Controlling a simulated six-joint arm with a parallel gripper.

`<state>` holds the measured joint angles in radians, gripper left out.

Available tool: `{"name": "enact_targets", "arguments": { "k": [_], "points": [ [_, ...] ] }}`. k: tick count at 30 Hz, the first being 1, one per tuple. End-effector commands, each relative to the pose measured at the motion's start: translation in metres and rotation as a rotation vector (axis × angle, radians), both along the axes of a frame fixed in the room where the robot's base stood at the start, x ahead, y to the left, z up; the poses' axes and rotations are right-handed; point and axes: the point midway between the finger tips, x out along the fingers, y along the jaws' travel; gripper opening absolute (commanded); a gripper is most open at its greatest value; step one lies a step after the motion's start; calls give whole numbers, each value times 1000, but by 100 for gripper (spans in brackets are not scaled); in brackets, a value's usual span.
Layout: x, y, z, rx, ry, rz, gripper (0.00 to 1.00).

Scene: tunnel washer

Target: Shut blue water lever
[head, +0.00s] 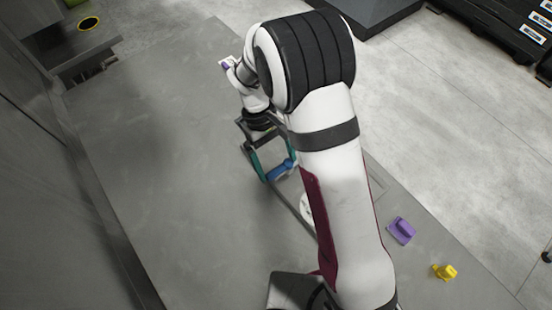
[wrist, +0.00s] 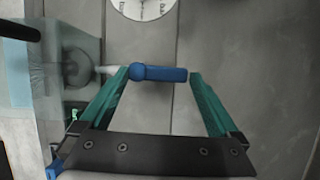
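The blue water lever (wrist: 165,74) shows in the wrist view with a round hub at its left end and its handle pointing right, roughly level. It also shows in the head view (head: 282,170), close to my fingertips. My gripper (wrist: 160,76) has two green fingers spread wide, with the lever lying across the space at their tips. The hub is near the left fingertip and the handle's end is near the right one; I cannot tell whether they touch. In the head view, my gripper (head: 277,168) is partly hidden by my arm.
A white dial (wrist: 142,6) is on the grey panel above the lever. A see-through pane (wrist: 75,70) stands to the left in the wrist view. A purple lever (head: 402,231) and a yellow one (head: 445,271) are at the lower right. Bare panel lies left of my gripper.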

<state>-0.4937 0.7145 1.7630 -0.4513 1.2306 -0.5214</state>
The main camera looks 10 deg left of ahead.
Motion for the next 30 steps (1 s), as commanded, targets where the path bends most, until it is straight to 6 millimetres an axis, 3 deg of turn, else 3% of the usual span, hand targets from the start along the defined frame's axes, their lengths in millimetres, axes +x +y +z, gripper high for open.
{"name": "enact_targets", "arguments": {
  "k": [2, 9, 20, 30],
  "points": [
    [0, 0, 0, 0, 0, 0, 80],
    [0, 0, 0, 0, 0, 0, 37],
    [2, 1, 0, -1, -1, -70, 37],
    [11, 2, 0, 0, 1, -344, 37]
  ]
}}
